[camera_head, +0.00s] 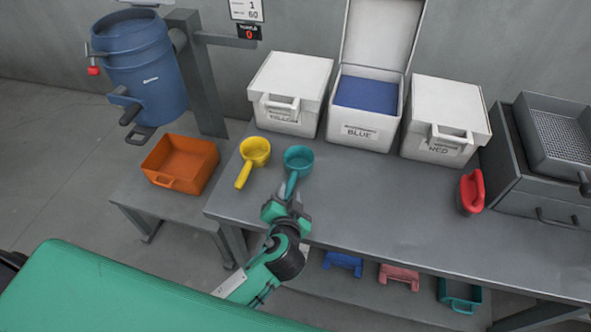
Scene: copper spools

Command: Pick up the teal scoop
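The teal scoop (299,158) lies on the grey table near its left end. Its round cup faces up and its handle points toward me. My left gripper (287,194) is at the near end of the handle, with the fingertips touching or very close to it. The gripper's body hides the end of the handle, and I cannot tell whether the fingers are closed on it. My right gripper is not in view.
A yellow scoop (255,152) lies just left of the teal one. White boxes labelled YELLOW (290,85), BLUE (362,128) and RED (440,105) stand behind; the blue one is open. A red scoop (470,193) is at right. The table's middle is clear.

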